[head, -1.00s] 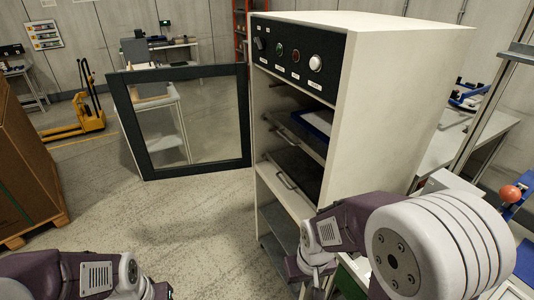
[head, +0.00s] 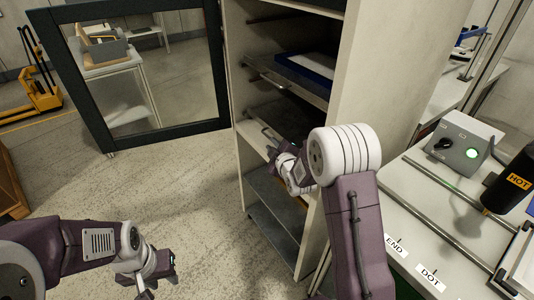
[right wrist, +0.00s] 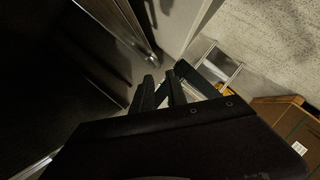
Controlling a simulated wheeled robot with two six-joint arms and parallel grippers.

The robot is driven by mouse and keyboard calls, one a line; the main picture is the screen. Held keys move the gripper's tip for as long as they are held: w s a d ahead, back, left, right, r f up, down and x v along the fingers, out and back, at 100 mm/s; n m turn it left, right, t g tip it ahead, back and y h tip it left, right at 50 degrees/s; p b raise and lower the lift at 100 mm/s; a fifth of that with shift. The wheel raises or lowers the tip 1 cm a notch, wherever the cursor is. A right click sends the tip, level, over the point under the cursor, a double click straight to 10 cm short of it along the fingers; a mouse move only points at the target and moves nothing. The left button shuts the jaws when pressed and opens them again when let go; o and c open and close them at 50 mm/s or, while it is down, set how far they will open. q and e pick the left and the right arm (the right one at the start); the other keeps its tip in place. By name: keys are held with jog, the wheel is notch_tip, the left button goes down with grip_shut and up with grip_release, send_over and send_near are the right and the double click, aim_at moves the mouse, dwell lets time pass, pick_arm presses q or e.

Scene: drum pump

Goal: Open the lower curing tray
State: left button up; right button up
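The curing cabinet (head: 372,75) stands open at the centre of the head view. The lower curing tray (head: 256,137) sits inside, with its front edge and handle showing on the left side of my right gripper. My right gripper (head: 273,152) is at the front of this tray, close to the handle; I cannot tell whether it touches. In the right wrist view, the right gripper's dark fingers (right wrist: 160,90) are apart with nothing clear between them. My left gripper (head: 160,270) is low at the left over the floor, away from the cabinet; its fingers are too small to read.
The upper tray (head: 285,80) holds a blue-framed piece (head: 305,65). The cabinet's glass door (head: 150,70) is swung open to the left. A bench (head: 405,205) with a control box (head: 465,145) stands at the right. The floor before the cabinet is clear.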

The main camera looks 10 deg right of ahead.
aim_at(266, 135)
jog(key=shift+n+t, duration=0.4)
jog(key=x, duration=0.9)
jog(key=shift+w+d+f, duration=0.15)
jog(key=shift+w+f, duration=0.15)
jog(key=shift+w, duration=0.05)
grip_shut()
jog(key=shift+f, duration=0.15)
dwell(0.6)
